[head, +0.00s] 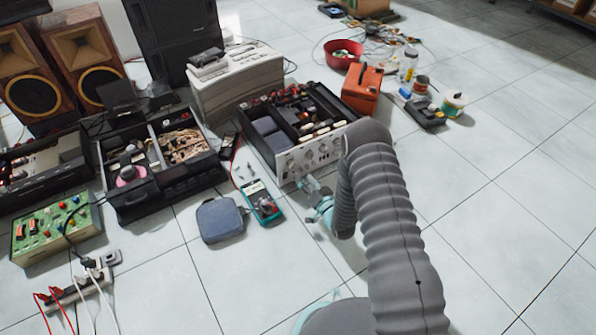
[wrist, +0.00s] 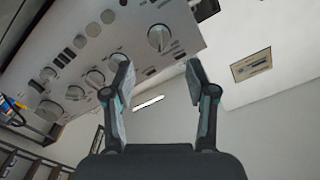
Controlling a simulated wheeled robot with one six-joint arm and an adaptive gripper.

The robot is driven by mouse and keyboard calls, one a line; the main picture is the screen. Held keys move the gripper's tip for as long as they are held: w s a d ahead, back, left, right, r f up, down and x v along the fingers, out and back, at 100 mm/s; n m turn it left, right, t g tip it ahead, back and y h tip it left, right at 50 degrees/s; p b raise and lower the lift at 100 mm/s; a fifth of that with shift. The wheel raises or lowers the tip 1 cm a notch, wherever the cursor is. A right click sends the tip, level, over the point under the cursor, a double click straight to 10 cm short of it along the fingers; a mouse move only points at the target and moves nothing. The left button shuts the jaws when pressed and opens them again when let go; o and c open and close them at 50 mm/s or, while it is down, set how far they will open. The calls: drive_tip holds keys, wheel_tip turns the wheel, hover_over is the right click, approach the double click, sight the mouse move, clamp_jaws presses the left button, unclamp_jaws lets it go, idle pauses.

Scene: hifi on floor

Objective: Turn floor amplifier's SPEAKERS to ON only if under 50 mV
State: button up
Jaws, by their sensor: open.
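The open-topped amplifier (head: 283,165) sits on the floor, its silver front panel facing my gripper. In the wrist view the panel (wrist: 125,30) fills the upper left, tilted, with several round knobs and a larger knob (wrist: 160,37) near the fingertips. Which knob is SPEAKERS cannot be read. My gripper (head: 309,184) is in front of the panel; in the wrist view the gripper (wrist: 156,76) is open, with nothing between its fingers. Contact with the panel cannot be told. A teal multimeter (head: 262,202) lies on the floor left of my gripper; its reading is too small to read.
A blue-grey pouch (head: 220,220) lies left of the multimeter. A black case (head: 160,180) and a green panel box (head: 55,230) stand farther left. An orange box (head: 362,88) is beside the amplifier. A power strip (head: 75,290) with cables is lower left. Tiles at right are clear.

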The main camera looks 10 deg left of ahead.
drive_tip(key=v, duration=0.4)
drive_tip(key=shift+s+d, duration=0.15)
drive_tip(key=shift+s, duration=0.15)
drive_tip(key=w+d+r+g+h+p, duration=0.1)
drive_tip(key=w+d+r+h+p, duration=0.2)
drive_tip(key=r, duration=1)
drive_tip(key=w+d+r+h+p, duration=0.1)
drive_tip(key=w+d+r+h, duration=0.3)
drive_tip(key=r, duration=0.9)
drive_tip(key=s+d+r+g+h+p, duration=0.1)
drive_tip(key=s+d+r+h+p, duration=0.1)
drive_tip(key=d+r, duration=0.6)
drive_tip(key=s+d+r+g+h+p, duration=0.1)
drive_tip(key=s+d+r+g+h, duration=0.15)
drive_tip(key=s+r, duration=0.7)
drive_tip(key=s+d+r+g+p, duration=0.1)
drive_tip(key=s+r, duration=0.2)
drive_tip(key=s, duration=0.6)
drive_tip(key=s+d+r+m+g+p, duration=0.1)
drive_tip(key=s+r, duration=0.3)
drive_tip(key=s, duration=0.5)
drive_tip(key=s+d+r+g+p, duration=0.1)
drive_tip(key=s+r, duration=0.3)
drive_tip(key=s, duration=0.5)
drive_tip(key=shift+s+d+m+g+p, duration=0.25)
drive_tip(key=shift+s+m+g+p, duration=0.05)
drive_tip(key=shift+m+g+p, duration=0.1)
